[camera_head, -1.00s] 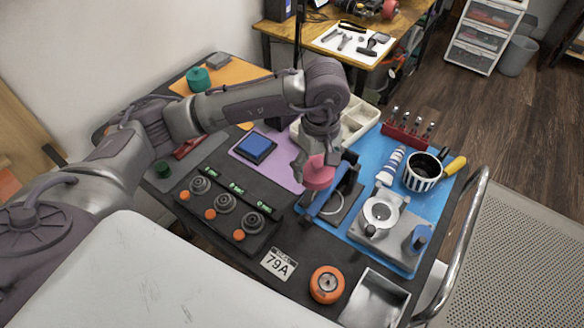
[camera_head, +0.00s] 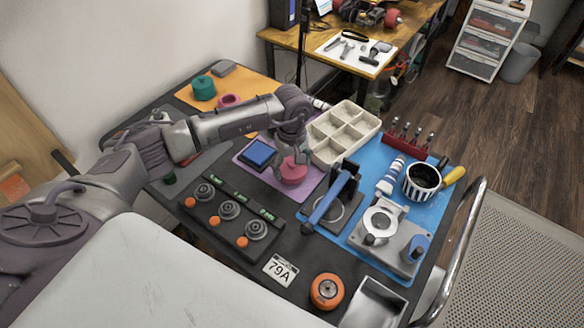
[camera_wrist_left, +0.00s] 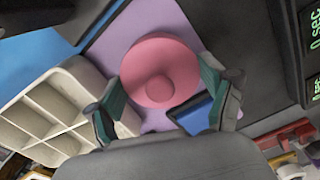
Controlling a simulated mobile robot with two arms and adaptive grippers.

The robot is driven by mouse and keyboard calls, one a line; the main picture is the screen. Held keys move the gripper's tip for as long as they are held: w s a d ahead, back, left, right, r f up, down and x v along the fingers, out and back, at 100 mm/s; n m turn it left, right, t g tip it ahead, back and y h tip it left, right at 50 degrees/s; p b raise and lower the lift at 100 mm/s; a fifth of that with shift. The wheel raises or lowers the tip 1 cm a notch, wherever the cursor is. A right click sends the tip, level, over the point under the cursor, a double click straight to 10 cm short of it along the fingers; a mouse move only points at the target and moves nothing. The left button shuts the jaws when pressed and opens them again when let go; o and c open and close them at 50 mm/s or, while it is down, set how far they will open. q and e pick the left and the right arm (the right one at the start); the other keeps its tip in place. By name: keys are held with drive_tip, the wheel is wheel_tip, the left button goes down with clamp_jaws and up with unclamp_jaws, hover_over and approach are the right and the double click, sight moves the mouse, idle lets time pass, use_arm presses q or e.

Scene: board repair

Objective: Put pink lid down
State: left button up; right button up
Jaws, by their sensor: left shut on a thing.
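The pink lid (camera_head: 293,171) is round with a small knob on top. My left gripper (camera_head: 291,160) is shut on it, over the purple mat (camera_head: 313,182). In the left wrist view the pink lid (camera_wrist_left: 160,72) sits between the two green-padded fingers (camera_wrist_left: 165,92), with the purple mat (camera_wrist_left: 103,48) around it. Whether the lid touches the mat is hard to tell. The blue square pad (camera_head: 258,153) lies on the mat just left of the lid. My right gripper is not in view.
A cream divided tray (camera_head: 345,130) stands behind the lid. A black stand with a blue lever (camera_head: 332,200) is on the right. Black devices with orange knobs (camera_head: 229,210) are at front left. Another pink ring (camera_head: 229,101) lies on the orange mat (camera_head: 243,88).

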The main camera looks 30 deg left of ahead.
use_arm(q)
wheel_tip(320, 180, down, 2)
drive_tip(key=shift+f, duration=0.2)
drive_tip(key=o, duration=0.9)
drive_tip(key=shift+r, duration=0.1)
drive_tip(key=shift+c, duration=0.2)
